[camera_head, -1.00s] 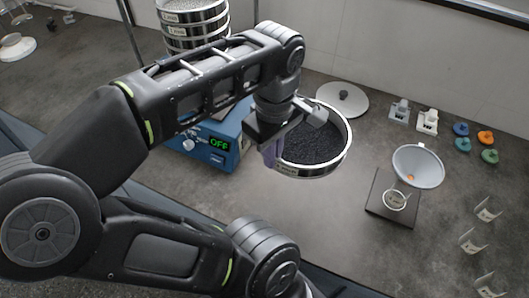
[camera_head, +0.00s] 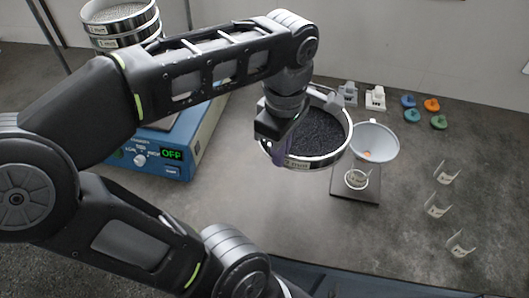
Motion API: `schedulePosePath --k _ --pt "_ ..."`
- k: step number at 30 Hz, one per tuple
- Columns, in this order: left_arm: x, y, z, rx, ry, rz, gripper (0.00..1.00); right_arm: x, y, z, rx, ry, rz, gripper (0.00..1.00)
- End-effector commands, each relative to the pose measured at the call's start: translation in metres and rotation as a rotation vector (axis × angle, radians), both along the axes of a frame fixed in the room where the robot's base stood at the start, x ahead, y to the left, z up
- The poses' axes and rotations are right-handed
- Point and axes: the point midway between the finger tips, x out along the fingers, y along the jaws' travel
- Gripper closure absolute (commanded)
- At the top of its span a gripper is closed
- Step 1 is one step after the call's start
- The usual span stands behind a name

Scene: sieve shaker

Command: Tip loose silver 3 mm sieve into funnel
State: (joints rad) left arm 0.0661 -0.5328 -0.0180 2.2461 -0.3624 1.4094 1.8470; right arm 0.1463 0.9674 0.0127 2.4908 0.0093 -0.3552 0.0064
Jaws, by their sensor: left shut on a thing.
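My left gripper (camera_head: 283,135) is shut on the rim of the loose silver sieve (camera_head: 303,163). The sieve is held about level and contains dark grains (camera_head: 318,136). The grey-white funnel (camera_head: 376,140) stands just right of the sieve, above a dark base (camera_head: 357,192) with a small clear cup or ring (camera_head: 356,179) at its front. The sieve's right edge overlaps the funnel's left edge in the picture; I cannot tell whether they touch. A small orange spot shows inside the funnel. My right gripper is not in view.
The blue shaker (camera_head: 150,150) reads OFF at the left, with stacked sieves (camera_head: 120,22) behind my arm. Small white stands (camera_head: 375,97) and coloured knobs (camera_head: 431,104) are at the back right. Several clear holders (camera_head: 437,206) line the right. Bare table lies in front.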

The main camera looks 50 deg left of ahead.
Motion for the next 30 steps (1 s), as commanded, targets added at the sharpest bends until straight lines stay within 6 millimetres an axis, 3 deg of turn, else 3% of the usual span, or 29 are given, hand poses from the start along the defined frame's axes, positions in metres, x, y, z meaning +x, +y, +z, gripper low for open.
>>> schedulePosePath --k 14,30 --pt "0.042 -0.032 -0.001 0.002 -0.002 -0.004 1.00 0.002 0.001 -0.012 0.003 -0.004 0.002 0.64" --pt "0.088 -0.068 0.001 0.001 -0.001 -0.003 1.00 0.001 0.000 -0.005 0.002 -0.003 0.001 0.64"
